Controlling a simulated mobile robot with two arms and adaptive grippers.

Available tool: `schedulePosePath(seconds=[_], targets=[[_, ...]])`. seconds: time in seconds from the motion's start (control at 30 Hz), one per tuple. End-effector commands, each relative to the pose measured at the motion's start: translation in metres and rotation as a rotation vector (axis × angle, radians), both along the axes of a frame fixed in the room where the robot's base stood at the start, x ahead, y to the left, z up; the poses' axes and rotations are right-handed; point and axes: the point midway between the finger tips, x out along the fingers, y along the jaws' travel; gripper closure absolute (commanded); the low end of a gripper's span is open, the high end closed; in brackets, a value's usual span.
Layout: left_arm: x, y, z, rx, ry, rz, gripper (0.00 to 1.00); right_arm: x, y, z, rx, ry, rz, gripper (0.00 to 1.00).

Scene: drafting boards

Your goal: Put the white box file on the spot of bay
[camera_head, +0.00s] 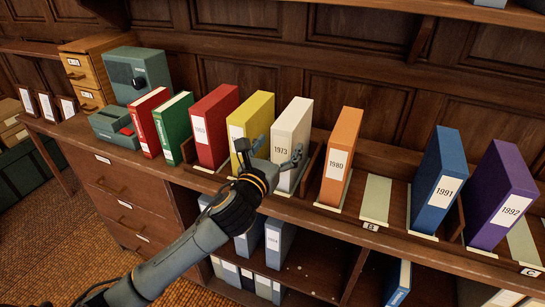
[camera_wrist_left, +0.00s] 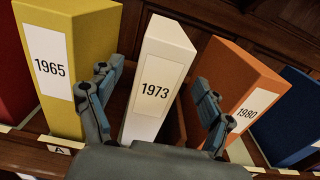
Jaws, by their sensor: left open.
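The white box file (camera_head: 293,128), labelled 1973, stands upright on the counter between the yellow file and the orange file. It also shows in the middle of the left wrist view (camera_wrist_left: 158,85). My left gripper (camera_head: 268,156) is open in front of it. In the left wrist view the fingers (camera_wrist_left: 157,82) are spread, one on each side of the white file; I cannot tell whether they touch it. A bare pale spot (camera_head: 376,198) lies in bay B, between the orange and blue files. Another bare pale spot (camera_head: 523,243) lies in bay C, right of the purple file.
Yellow 1965 (camera_head: 251,115) and orange 1980 (camera_head: 341,156) files stand close beside the white one. Blue 1991 (camera_head: 438,180) and purple 1992 (camera_head: 502,195) stand further right. Low wooden dividers separate the bays. A wood-panelled wall is behind, and a shelf (camera_head: 440,8) hangs above.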

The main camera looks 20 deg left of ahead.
Motion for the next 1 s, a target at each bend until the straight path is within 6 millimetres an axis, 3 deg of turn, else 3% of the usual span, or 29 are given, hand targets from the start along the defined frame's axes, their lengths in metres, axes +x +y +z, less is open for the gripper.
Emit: schedulePosePath(seconds=[0.1,0.3,0.83,1.0], targets=[[-0.021,0.000,-0.002,0.002,0.001,-0.002,0.20,0.001,0.000,-0.004,-0.001,-0.001,0.000,0.21],[-0.040,0.001,0.000,0.001,0.000,-0.001,0.20,0.001,0.000,-0.005,0.000,-0.002,-0.001,0.21],[-0.042,0.001,0.000,-0.005,0.002,0.000,0.20,0.002,0.000,-0.005,0.000,-0.003,-0.001,0.21],[-0.053,0.004,-0.024,-0.199,0.079,0.033,0.20,0.002,0.000,-0.005,0.001,-0.003,-0.001,0.21]])
